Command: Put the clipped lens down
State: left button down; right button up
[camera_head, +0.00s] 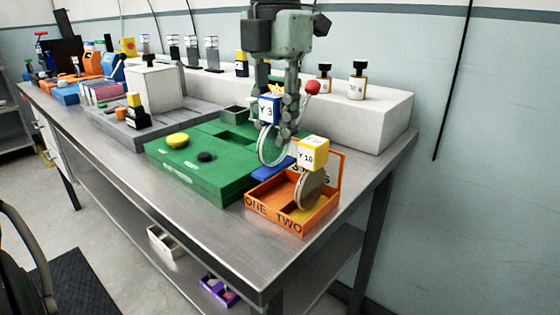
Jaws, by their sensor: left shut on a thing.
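My left gripper (277,122) comes down from above and is shut on the blue block (269,110) marked Y 3. A round, clear lens (273,146) with a pale rim hangs upright below this block. The lens appears in front of the green block's right end, beside the orange tray (262,211); I cannot tell whether it touches anything. The tray is marked ONE and TWO on its front. A second lens (311,189) under a yellow block (313,153) marked Y 10 stands upright in the tray's TWO side. My right gripper is not in view.
A green block (215,178) with a yellow knob (178,140) and a black knob (206,156) lies left of the tray. A blue piece (268,170) lies behind the tray's left side. A white ledge with small bottles (357,82) runs behind. Bare steel table (215,222) shows in front.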

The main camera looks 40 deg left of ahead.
aim_at(277, 164)
pick_arm(q)
jog(key=shift+f, duration=0.75)
notch_tip(277, 164, down, 3)
jog(key=shift+f, duration=0.1)
jog(key=shift+w+f, duration=0.1)
jog(key=shift+f, duration=0.05)
jog(key=c, duration=1.3)
grip_release()
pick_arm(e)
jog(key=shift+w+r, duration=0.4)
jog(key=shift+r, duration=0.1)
